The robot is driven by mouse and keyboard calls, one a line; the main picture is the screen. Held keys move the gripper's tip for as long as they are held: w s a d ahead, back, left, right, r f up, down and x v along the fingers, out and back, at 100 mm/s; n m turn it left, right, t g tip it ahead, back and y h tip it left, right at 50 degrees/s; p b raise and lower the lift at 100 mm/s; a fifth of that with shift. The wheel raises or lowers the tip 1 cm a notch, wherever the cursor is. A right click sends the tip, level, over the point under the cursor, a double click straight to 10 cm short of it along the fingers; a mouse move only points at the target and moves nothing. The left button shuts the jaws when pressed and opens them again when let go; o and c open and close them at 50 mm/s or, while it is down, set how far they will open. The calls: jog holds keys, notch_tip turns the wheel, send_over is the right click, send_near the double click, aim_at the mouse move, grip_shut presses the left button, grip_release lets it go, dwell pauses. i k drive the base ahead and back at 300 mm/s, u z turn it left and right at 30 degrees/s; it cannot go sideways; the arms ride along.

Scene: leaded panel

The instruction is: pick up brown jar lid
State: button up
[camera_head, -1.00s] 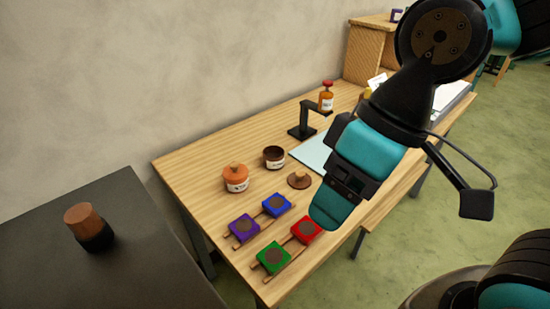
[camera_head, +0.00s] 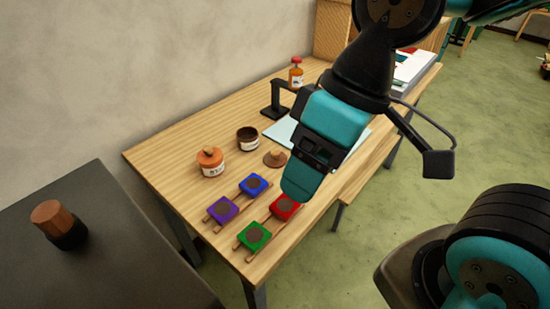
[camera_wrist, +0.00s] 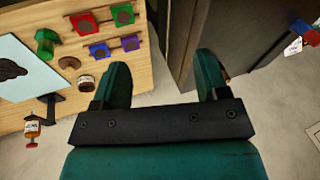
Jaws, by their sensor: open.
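The brown jar lid (camera_head: 275,159) lies on the wooden table with its knob up, just right of an open dark brown jar (camera_head: 248,139). In the wrist view the lid (camera_wrist: 69,62) is at the left, outside my fingers, near the jar (camera_wrist: 86,82). My gripper (camera_head: 298,188) is to the right of the lid and nearer the camera, apart from it. In the wrist view my gripper (camera_wrist: 163,80) is open and empty, with the table's edge and floor between its fingers.
An orange-lidded jar (camera_head: 210,162) stands left of the brown jar. Purple (camera_head: 222,209), blue (camera_head: 253,184), red (camera_head: 286,206) and green (camera_head: 254,236) tiles sit on wooden rails in front. A black stand (camera_head: 277,107) is behind. A dark cabinet (camera_head: 110,240) is left.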

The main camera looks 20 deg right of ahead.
aim_at(275, 159)
jog(key=k, duration=0.5)
jog(key=z, duration=1)
jog(key=i, duration=1)
jog(key=u, duration=1.85)
